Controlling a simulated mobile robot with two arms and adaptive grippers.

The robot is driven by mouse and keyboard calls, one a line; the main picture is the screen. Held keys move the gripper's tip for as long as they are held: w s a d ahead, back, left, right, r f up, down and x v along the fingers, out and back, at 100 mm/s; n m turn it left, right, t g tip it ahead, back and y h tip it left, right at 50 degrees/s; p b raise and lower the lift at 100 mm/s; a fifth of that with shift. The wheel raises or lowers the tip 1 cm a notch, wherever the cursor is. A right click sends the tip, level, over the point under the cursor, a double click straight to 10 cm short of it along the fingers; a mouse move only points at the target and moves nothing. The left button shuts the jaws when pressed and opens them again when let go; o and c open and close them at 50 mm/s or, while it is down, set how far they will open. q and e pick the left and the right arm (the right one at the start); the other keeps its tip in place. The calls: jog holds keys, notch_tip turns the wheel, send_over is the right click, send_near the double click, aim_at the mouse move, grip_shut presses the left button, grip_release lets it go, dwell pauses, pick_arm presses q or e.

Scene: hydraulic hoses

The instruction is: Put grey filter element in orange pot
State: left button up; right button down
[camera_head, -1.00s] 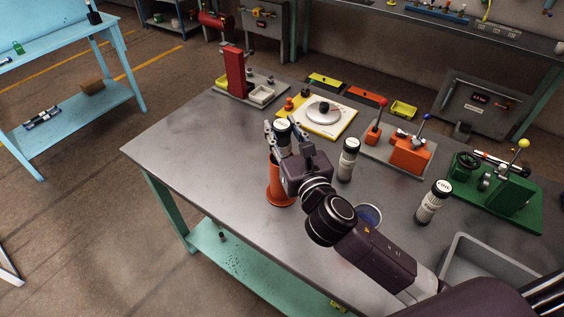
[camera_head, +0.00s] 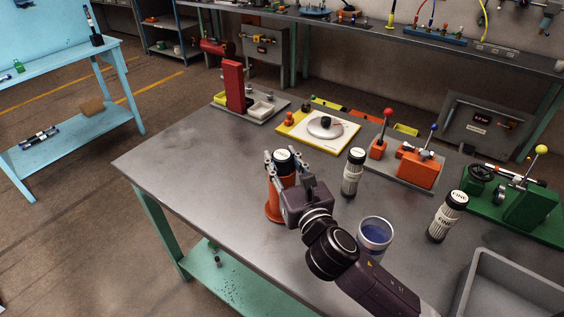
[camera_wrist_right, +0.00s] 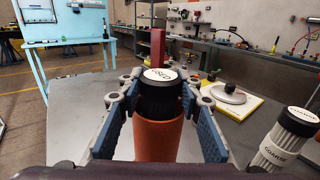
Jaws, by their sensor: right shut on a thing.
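The filter element (camera_head: 284,158) has a black cap with a white disc on top, which reads "USED" in the wrist view (camera_wrist_right: 160,76). It stands upright with its lower part inside the orange pot (camera_head: 273,207); its cap stays above the rim. The pot also shows in the wrist view (camera_wrist_right: 157,140), and hides the element's lower body. My right gripper (camera_head: 285,160) is shut on the element, its fingers on either side just above the pot; it also shows in the wrist view (camera_wrist_right: 160,88). My left gripper is not in view.
Two light-bodied filters stand nearby, one labelled coarse (camera_head: 353,172) and one labelled fine (camera_head: 446,216). A blue-filled cup (camera_head: 374,236) and a grey bin (camera_head: 512,285) are at the right. A yellow-based fixture (camera_head: 318,131) stands behind. The table's left part is clear.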

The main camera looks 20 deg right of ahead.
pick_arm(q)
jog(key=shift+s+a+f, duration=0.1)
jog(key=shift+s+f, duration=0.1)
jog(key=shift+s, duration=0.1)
pick_arm(e)
jog(key=shift+f, duration=0.55)
jog(key=c, duration=1.4)
grip_release()
jog(key=shift+r, duration=0.8)
pick_arm(q)
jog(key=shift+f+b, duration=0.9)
jog(key=shift+b, duration=0.2)
pick_arm(e)
jog(key=shift+s+d+f, duration=0.1)
jog(key=shift+s, duration=2.95)
jog(key=shift+s+d+f, duration=0.1)
jog(key=shift+s, duration=2.9)
